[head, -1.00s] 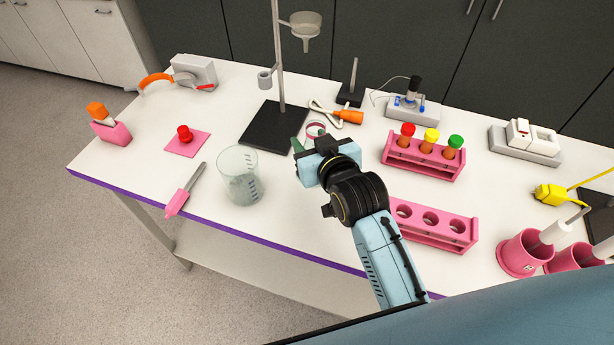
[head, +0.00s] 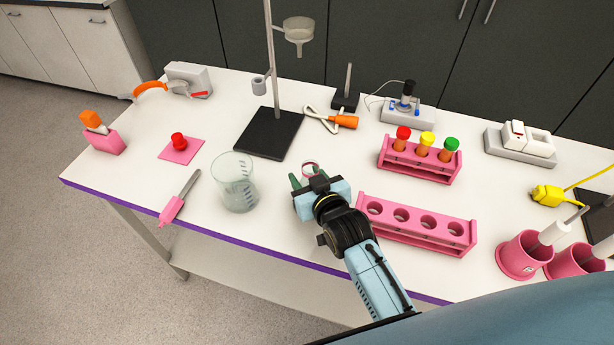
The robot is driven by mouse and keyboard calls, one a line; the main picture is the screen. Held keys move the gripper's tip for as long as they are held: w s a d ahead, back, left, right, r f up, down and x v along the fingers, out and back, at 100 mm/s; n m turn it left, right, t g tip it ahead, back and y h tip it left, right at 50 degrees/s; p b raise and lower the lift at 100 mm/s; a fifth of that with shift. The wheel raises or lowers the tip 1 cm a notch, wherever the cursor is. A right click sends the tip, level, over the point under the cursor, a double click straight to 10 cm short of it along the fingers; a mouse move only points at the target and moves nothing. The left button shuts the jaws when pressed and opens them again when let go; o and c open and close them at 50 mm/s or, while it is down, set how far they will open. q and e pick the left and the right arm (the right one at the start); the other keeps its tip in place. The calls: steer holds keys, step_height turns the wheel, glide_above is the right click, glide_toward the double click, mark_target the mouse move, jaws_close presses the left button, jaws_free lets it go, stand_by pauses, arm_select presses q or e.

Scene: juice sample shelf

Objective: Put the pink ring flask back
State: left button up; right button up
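The pink ring flask (head: 310,167) shows only as a clear top with a pink-red ring, just beyond my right gripper (head: 308,177). The gripper's body hides the lower part of the flask. A green fingertip shows at the flask's left side, and the gripper appears shut on the flask. I cannot tell whether the flask touches the table. The gripper is right of the glass beaker (head: 235,183) and left of the empty pink rack (head: 418,225). My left gripper is out of view.
A stand with a black base (head: 270,134) is behind the beaker. A pink rack with capped tubes (head: 419,160) stands at right. Pink cups (head: 520,258) stand front right. The table's front left edge is purple.

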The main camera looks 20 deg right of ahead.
steer(key=shift+f, duration=0.1)
steer(key=o, duration=1.2)
steer(key=shift+r, duration=0.2)
steer(key=v, duration=1.2)
steer(key=shift+f, duration=0.1)
